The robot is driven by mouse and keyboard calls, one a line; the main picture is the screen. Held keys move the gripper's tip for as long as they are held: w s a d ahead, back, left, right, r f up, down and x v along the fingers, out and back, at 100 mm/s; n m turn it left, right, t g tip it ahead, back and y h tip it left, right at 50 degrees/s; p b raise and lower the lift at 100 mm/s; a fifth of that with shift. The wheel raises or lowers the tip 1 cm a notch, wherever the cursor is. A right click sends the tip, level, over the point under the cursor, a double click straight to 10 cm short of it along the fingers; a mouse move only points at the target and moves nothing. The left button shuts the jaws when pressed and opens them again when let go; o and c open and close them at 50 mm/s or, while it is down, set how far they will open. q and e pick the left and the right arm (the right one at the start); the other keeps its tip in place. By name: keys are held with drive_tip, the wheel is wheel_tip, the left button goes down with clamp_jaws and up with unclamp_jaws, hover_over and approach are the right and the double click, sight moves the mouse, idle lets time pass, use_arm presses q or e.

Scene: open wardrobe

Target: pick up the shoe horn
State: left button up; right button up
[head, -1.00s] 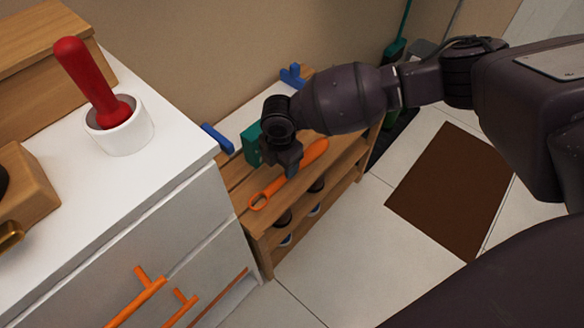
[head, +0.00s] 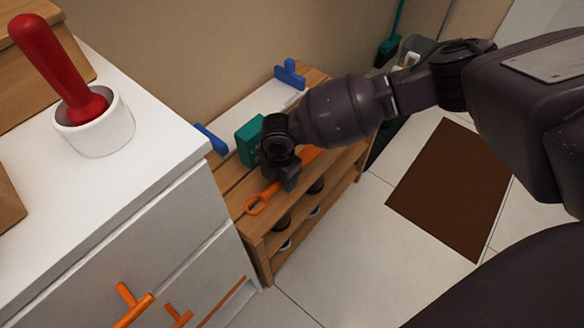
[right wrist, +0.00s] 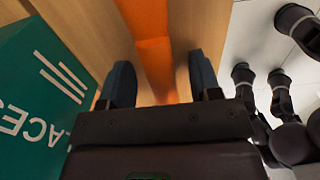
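The orange shoe horn (head: 257,204) lies on the top of the wooden shoe rack (head: 234,184). Its ring end faces the front left, and my right gripper covers its middle. My right gripper (head: 290,182) is just above it, pointing down. In the right wrist view, the orange strip of the shoe horn (right wrist: 155,58) runs between the two dark fingers of my right gripper (right wrist: 160,82). The fingers are apart, one on each side, with gaps between them and the strip. How high the fingertips are above the rack is hard to tell. My left gripper is not in view.
A green box (head: 249,141) with white lettering stands close beside the right gripper. Blue pieces (head: 211,139) lie at the rack's back. A white cabinet (head: 150,195) with a red-handled item (head: 62,70) stands left. A brown mat (head: 450,190) lies on open floor.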

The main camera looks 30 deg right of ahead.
drive_tip(key=c, duration=0.9)
clamp_jaws()
drive_tip(key=shift+r, duration=0.55)
use_arm(q)
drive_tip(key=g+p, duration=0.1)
drive_tip(key=p, duration=0.2)
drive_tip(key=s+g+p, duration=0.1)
drive_tip(key=p, duration=0.3)
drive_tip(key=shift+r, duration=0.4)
use_arm(e)
wheel_tip(320, 180, up, 19)
